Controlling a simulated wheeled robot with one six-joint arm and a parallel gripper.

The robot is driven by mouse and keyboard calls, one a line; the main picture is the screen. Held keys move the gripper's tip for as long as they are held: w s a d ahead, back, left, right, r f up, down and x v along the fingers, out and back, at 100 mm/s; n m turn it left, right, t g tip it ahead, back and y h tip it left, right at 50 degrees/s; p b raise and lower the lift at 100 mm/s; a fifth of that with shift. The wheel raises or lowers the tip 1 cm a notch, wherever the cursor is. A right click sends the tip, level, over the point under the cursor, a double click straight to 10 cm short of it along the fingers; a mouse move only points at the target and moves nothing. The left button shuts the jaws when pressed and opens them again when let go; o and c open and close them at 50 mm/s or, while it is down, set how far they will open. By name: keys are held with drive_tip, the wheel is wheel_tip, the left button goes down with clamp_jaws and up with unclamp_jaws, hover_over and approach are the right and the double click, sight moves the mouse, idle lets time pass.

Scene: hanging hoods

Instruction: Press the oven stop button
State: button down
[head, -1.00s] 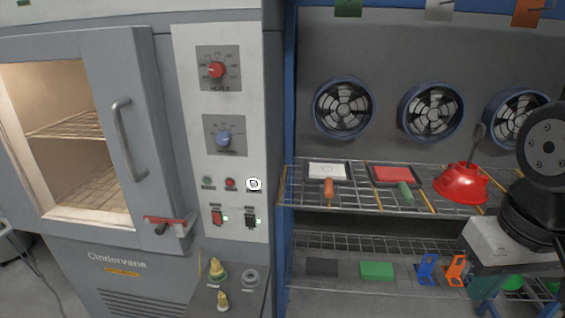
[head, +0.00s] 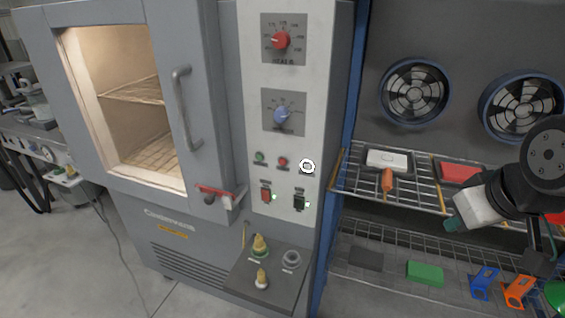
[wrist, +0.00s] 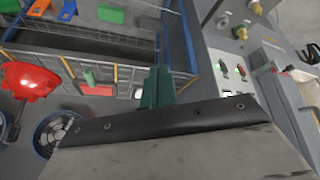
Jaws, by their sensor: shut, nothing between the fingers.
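The grey oven (head: 150,225) has a light control panel (head: 245,75) right of its door. A small red button (head: 282,162) sits low on the panel, between a green button (head: 259,157) and a round white fitting (head: 307,166). Their labels are too small to read. A red rocker switch (head: 265,193) and a dark one (head: 300,199) lie below. My gripper (head: 451,224) is shut and empty, in front of the rack to the right, well apart from the panel. Its teal fingers (wrist: 157,87) show in the wrist view, with part of the panel at the right.
A red-handled latch (head: 216,193) and a ledge with brass fittings (head: 261,245) project near the panel. A wire rack (head: 415,190) holds several items. A red bowl-like thing (wrist: 30,80) shows in the wrist view.

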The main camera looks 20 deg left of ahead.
drive_tip(key=w+a+f+n+t+y, duration=0.2)
drive_tip(key=w+a+n, duration=0.2)
drive_tip(key=w+a, duration=0.5)
drive_tip(key=n+t+y, duration=0.6)
drive_tip(key=n+y, duration=0.1)
drive_tip(key=n, duration=0.2)
approach(282, 162)
drive_tip(key=s+a, duration=0.5)
drive_tip(key=a, duration=0.1)
drive_tip(key=shift+s+a+f, duration=0.1)
drive_tip(key=shift+s+f, duration=0.1)
drive_tip(key=shift+f, duration=0.2)
drive_tip(key=w, duration=0.9)
drive_tip(key=shift+d, duration=0.35)
drive_tip(key=shift+w, duration=0.35)
